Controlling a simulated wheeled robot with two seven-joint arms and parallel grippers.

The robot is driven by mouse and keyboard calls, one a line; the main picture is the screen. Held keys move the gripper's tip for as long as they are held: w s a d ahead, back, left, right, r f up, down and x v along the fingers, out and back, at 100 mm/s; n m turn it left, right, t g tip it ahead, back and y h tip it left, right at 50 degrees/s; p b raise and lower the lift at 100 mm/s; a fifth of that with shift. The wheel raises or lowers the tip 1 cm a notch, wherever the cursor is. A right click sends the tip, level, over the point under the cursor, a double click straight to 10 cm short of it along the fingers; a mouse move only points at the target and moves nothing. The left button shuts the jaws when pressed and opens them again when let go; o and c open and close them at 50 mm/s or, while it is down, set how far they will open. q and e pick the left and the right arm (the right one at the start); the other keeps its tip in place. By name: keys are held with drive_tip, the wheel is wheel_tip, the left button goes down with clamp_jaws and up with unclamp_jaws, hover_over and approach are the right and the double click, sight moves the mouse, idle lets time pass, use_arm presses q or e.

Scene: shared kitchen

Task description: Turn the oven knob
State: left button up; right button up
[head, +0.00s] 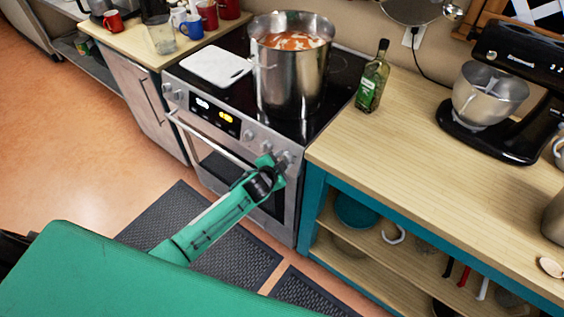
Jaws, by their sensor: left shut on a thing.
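The oven (232,160) is a steel range with a black glass top, a front display and several round knobs along its front panel. Two knobs (172,92) show at the left of the display and more at its right. My left gripper (276,163) is at the right end of the panel, shut on an oven knob (283,158), which its green and black jaws largely hide. How far the knob is turned cannot be told. My right gripper does not show.
A big steel pot (290,75) of orange soup and a white board (216,66) sit on the cooktop. An oil bottle (373,78) and a stand mixer (490,100) stand on the wooden counter (420,135) at right. Dark mats (195,230) lie on the floor.

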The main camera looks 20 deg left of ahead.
use_arm(q)
drive_tip(key=m, duration=0.1)
drive_tip(key=m+b, duration=0.1)
drive_tip(key=m, duration=0.1)
drive_tip(key=m+t+b, duration=0.1)
drive_tip(key=m, duration=0.1)
drive_tip(key=shift+s+f, duration=0.1)
drive_tip(key=shift+f, duration=0.15)
drive_tip(key=shift+m+t+b, duration=0.4)
drive_tip(key=shift+m+b, duration=0.35)
drive_tip(key=shift+m, duration=0.75)
drive_tip(key=o, duration=1)
drive_tip(key=shift+r, duration=0.1)
drive_tip(key=shift+c, duration=0.2)
drive_tip(key=b+v, duration=0.2)
drive_tip(key=v, duration=1.1)
drive_tip(key=shift+s, duration=0.4)
